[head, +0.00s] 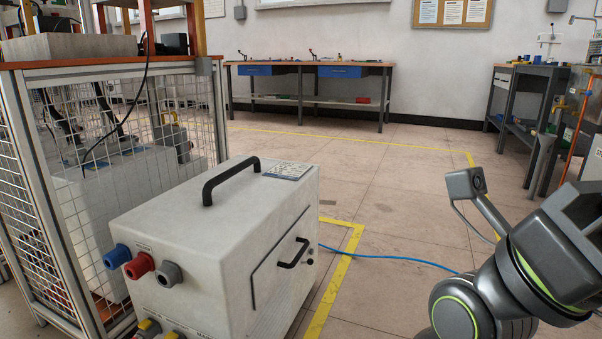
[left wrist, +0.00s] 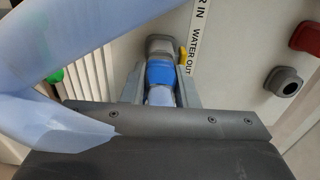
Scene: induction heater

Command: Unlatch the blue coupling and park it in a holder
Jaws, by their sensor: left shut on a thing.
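The blue coupling (left wrist: 160,74) is in the left wrist view, between the fingers of my left gripper (left wrist: 161,84). The gripper is shut on it. The coupling's far end is at a grey fitting (left wrist: 160,46) on the white panel, beside the "WATER OUT" label. I cannot tell whether it is latched. A pale blue hose (left wrist: 60,105) loops close to the camera on the left and hides part of the view. My left gripper is outside the head view. No holder can be made out. My right arm shows at the head view's right edge, without its fingers.
The white heater cabinet (head: 215,230) has blue (head: 117,256), red (head: 140,265) and grey (head: 168,274) sockets on its front. A mesh-sided bench (head: 110,66) stands to its left. A blue cable (head: 390,258) lies across the floor on the right. The central floor is open.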

